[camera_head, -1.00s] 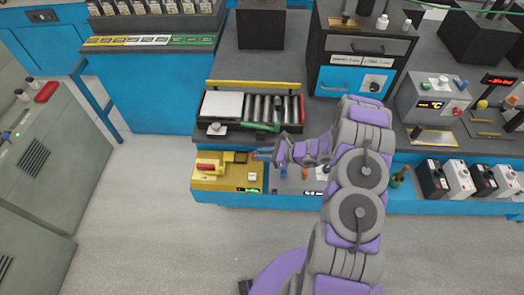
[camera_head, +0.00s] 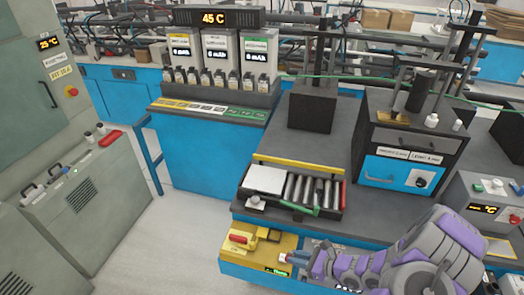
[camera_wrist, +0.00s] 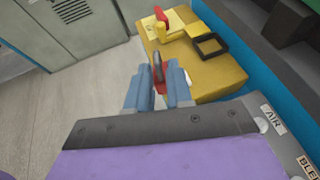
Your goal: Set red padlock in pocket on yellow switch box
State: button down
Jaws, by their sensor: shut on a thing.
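The yellow switch box (camera_head: 232,246) stands at the near left corner of the blue bench. It carries a red handle (camera_head: 238,239) and a black square-framed pocket (camera_head: 270,235). In the wrist view the box (camera_wrist: 222,82) is at upper right, with the red handle (camera_wrist: 162,14) and the pocket frame (camera_wrist: 210,37). My gripper (camera_wrist: 162,80) is shut on the red padlock (camera_wrist: 161,91), whose grey shackle sticks up between the blue fingers. Most of the padlock body is hidden by the fingers. In the head view my gripper (camera_head: 290,257) is at the box's right side, apart from the pocket.
A tray (camera_head: 290,190) with a white block and metal cylinders sits behind the box. A black-and-blue cabinet (camera_head: 405,150) stands further right. Grey floor is clear left of the box. A grey control cabinet (camera_head: 85,195) stands at far left.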

jog(key=w+d+r+m+t+h, duration=0.2)
jog(key=w+r+m+t+h, duration=0.15)
jog(key=w+r, duration=1.05)
notch_tip(320, 180, up, 21)
jog(key=a+m+t+h, duration=0.2)
jog(key=m+h, duration=0.2)
jog(key=shift+a+b, duration=0.15)
jog(key=shift+b, duration=0.2)
